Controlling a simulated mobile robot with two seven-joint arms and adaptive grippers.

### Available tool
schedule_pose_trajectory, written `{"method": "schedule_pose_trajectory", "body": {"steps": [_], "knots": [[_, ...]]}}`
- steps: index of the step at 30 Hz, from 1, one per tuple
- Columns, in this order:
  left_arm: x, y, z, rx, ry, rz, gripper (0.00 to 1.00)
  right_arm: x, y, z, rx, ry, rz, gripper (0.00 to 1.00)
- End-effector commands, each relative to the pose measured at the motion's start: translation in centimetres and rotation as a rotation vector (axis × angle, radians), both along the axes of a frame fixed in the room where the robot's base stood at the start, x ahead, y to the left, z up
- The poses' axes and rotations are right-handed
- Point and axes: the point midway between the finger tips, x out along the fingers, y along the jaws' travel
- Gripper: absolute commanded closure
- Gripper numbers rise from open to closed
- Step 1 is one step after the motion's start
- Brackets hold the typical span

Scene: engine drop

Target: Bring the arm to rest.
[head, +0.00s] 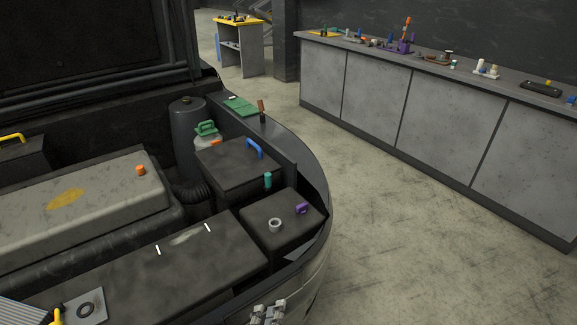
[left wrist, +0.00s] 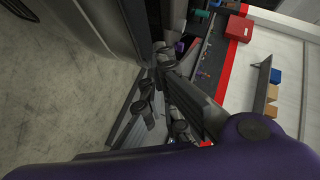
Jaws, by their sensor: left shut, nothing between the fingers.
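My left gripper (head: 268,312) shows at the bottom edge of the head view, just outside the curved rim of the engine bay. Only its top part is in the picture there. In the left wrist view its dark linkage and fingers (left wrist: 165,90) are in the middle of the picture. The fingers are together and hold nothing. My right gripper is in neither view.
The engine bay's rim (head: 318,190) curves close beside my left gripper. Inside are dark boxes, an orange cap (head: 140,171), a grey ring (head: 275,224) and a blue handle (head: 254,148). A long grey counter (head: 370,90) carries small items. The floor (head: 400,240) between is clear.

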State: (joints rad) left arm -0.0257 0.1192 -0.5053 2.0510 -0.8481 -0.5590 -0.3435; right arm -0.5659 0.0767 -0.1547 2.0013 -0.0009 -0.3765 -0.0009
Motion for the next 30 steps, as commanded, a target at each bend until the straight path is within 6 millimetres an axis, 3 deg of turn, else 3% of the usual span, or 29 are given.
{"method": "schedule_pose_trajectory", "body": {"steps": [5,10,15,18,22,30], "knots": [[-4.0,3.2,-4.4,-0.406,0.207,0.151,1.00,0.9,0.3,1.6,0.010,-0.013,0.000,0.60],[-11.8,9.2,-8.2,-0.829,0.390,0.440,1.00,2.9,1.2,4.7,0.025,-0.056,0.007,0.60],[-18.7,14.0,-10.0,-0.971,0.456,0.641,1.00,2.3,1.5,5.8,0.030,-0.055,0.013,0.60],[-21.1,15.3,-10.4,-0.958,0.470,0.684,1.00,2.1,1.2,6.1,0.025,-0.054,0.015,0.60],[-22.3,15.6,-10.7,-0.950,0.483,0.699,1.00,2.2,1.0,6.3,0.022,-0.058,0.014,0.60],[-22.4,15.6,-10.8,-0.948,0.486,0.700,1.00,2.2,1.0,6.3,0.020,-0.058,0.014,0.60]]}}
